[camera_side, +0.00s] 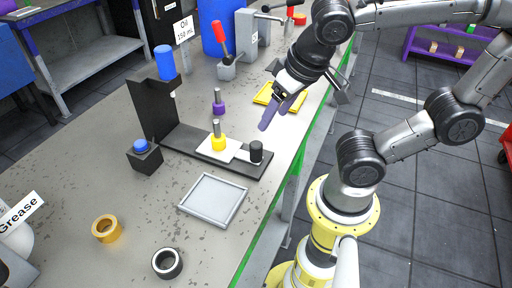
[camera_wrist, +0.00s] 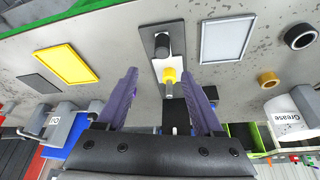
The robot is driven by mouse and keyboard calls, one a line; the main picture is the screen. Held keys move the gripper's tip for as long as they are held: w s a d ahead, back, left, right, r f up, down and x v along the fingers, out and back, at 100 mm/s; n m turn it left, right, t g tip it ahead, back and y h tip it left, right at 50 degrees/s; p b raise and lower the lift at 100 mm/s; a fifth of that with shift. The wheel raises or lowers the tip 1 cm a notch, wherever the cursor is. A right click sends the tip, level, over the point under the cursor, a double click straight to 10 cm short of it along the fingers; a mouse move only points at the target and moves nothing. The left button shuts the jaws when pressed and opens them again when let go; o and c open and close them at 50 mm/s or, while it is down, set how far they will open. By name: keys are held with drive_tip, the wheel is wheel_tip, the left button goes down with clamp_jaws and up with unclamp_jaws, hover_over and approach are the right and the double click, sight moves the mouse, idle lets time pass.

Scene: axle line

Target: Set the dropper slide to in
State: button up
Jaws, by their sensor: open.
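The dropper (camera_side: 150,110) is a black upright with a blue cylinder (camera_side: 164,62) on top and a long dark rail (camera_side: 187,139) at its foot. The slide is a white plate (camera_side: 232,154) on that rail, with a black knob (camera_side: 256,152) at its near right end. A yellow collar with a grey pin (camera_side: 218,140) stands on the plate, outside the upright. In the wrist view the knob (camera_wrist: 162,45) and yellow collar (camera_wrist: 169,75) appear ahead of my fingers. My gripper (camera_side: 275,112) is open and empty, with purple fingers (camera_wrist: 160,95), above and right of the rail.
A black box with a blue button (camera_side: 141,146) sits left of the rail. A purple collar with a pin (camera_side: 218,104) stands behind it. A grey tray (camera_side: 186,208), orange ring (camera_side: 106,228) and black ring (camera_side: 167,263) lie in front. A yellow-rimmed tray (camera_side: 262,94) lies behind my gripper.

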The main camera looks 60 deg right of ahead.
sight(258, 145)
drive_tip(key=x, duration=1.3)
drive_tip(key=shift+a+f, duration=0.15)
drive_tip(key=shift+f, duration=0.25)
clamp_jaws()
drive_tip(key=shift+w, duration=0.1)
idle(0.8)
